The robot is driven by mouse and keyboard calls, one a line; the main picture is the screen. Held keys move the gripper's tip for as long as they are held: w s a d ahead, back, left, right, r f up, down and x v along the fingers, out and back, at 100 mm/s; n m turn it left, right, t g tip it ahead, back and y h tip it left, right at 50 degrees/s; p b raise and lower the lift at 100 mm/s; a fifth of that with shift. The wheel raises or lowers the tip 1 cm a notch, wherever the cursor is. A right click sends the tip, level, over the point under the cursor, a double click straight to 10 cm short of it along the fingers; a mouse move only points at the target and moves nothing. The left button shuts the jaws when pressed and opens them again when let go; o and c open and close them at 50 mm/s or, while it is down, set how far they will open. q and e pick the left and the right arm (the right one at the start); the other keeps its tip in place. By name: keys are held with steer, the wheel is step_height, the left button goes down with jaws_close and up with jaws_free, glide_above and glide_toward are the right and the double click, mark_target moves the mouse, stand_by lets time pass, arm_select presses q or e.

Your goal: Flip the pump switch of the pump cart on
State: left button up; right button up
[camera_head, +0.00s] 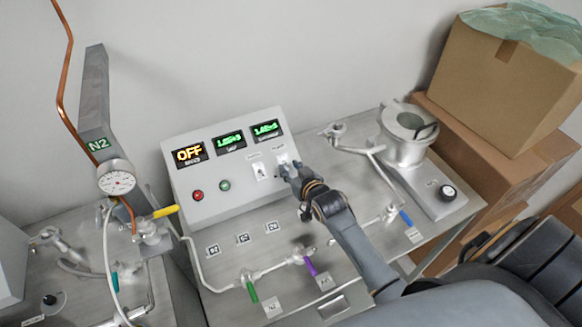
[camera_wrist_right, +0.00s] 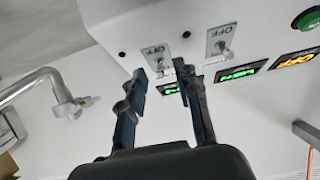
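The pump cart's slanted control panel (camera_head: 236,200) has an orange display reading OFF, two green displays, a red and a green button, and two toggle switches. The left switch (camera_head: 260,172) is in clear view; the right switch (camera_head: 282,159) is partly hidden by my right gripper (camera_head: 289,174). In the wrist view the picture is turned over: one switch (camera_wrist_right: 159,64) is seen between the open, empty fingertips of my right gripper (camera_wrist_right: 161,74), the other switch (camera_wrist_right: 223,55) beside them. Both plates show OFF. Contact cannot be told. My left gripper is not in view.
The cart top (camera_head: 225,268) carries pipes with green, purple and blue valve handles. A metal pump vessel (camera_head: 407,145) stands at the right, with cardboard boxes (camera_head: 500,80) behind it. A pressure gauge (camera_head: 116,181) and N2 column (camera_head: 96,110) stand left of the panel.

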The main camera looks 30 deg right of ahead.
mark_target(284, 163)
steer(key=shift+w, duration=0.1)
jaws_close()
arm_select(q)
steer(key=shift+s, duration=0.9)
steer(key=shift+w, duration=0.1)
arm_select(e)
steer(key=shift+r, duration=0.1)
steer(key=shift+w+r+g, duration=0.1)
steer(key=shift+r+g, duration=0.1)
steer(key=shift+g, duration=0.3)
steer(key=g, duration=0.1)
steer(key=w+r+g, duration=0.1)
steer(key=g, duration=0.1)
steer(key=shift+r, duration=0.15)
steer(key=g, duration=0.1)
steer(key=w+g, duration=0.1)
steer(key=shift+d+r+g, duration=0.1)
steer(key=shift+r+g, duration=0.2)
steer(key=shift+r, duration=0.05)
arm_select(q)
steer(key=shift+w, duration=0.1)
arm_select(e)
steer(key=shift+w+r+g+y, duration=0.15)
steer(key=shift+w+g, duration=0.15)
steer(key=shift+g, duration=0.5)
steer(key=shift+w+r+g+y, duration=0.15)
steer(key=shift+w+g, duration=0.1)
steer(key=shift+g, duration=0.55)
steer(key=shift+f, duration=0.15)
